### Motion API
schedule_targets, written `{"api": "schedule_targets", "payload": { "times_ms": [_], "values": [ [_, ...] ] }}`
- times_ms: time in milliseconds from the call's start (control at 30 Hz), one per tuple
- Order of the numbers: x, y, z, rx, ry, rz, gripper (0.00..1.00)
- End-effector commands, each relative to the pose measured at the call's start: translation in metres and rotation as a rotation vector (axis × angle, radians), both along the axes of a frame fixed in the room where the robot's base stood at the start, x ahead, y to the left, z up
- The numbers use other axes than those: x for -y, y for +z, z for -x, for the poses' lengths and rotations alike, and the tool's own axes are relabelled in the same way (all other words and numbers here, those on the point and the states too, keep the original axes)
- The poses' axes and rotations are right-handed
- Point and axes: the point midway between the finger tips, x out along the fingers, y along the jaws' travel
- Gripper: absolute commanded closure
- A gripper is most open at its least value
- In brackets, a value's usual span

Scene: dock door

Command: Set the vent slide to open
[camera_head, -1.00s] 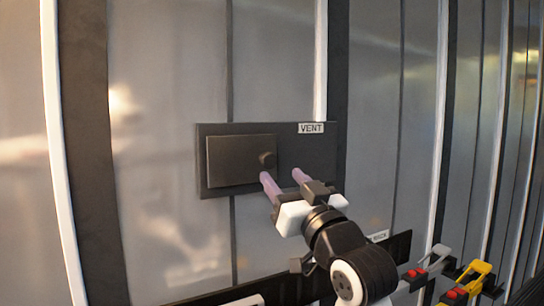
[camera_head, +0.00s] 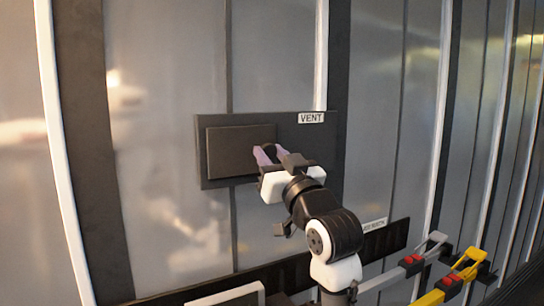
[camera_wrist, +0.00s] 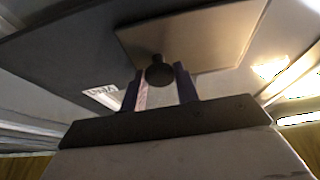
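The vent slide is a dark rectangular plate (camera_head: 228,150) on the left part of a dark backing panel (camera_head: 318,145) marked VENT. In the wrist view the slide (camera_wrist: 205,35) shows above my gripper, with a round dark knob (camera_wrist: 159,73) near its edge. My gripper (camera_head: 268,154) is at the knob, and its two purple fingers stand on either side of it. In the wrist view the gripper (camera_wrist: 160,85) is open, with small gaps between the knob and each finger. The fingers hide part of the knob in the head view.
The VENT label (camera_head: 311,118) sits at the panel's upper right. Below right, a dark rail (camera_head: 392,240) carries a label, with grey (camera_head: 431,245) and yellow (camera_head: 468,265) latch handles beside it. The panel right of the slide is bare.

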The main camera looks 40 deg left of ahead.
Motion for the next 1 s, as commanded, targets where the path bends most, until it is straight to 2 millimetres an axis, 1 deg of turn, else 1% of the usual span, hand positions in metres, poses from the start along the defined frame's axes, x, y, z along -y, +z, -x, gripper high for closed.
{"api": "schedule_targets", "payload": {
  "times_ms": [33, 100, 133, 267, 367, 467, 600, 700, 800, 900, 1000],
  "values": [
    [0.000, 0.000, 0.000, 0.000, 0.000, 0.000, 0.89],
    [0.000, 0.000, 0.000, 0.000, 0.000, 0.000, 0.98],
    [0.000, 0.000, 0.000, 0.000, 0.000, 0.000, 1.00],
    [0.000, 0.000, -0.001, 0.000, 0.000, 0.000, 1.00],
    [0.004, 0.000, -0.010, 0.000, -0.002, 0.001, 1.00],
    [0.012, -0.001, -0.031, -0.001, -0.005, 0.003, 1.00],
    [0.029, -0.001, -0.070, -0.003, -0.006, 0.003, 1.00],
    [0.040, -0.001, -0.096, -0.003, -0.005, 0.003, 1.00],
    [0.048, -0.001, -0.116, -0.002, -0.003, 0.001, 1.00],
    [0.053, 0.000, -0.128, -0.001, -0.001, 0.002, 1.00],
    [0.055, 0.000, -0.133, -0.001, -0.001, 0.000, 1.00]
  ]
}}
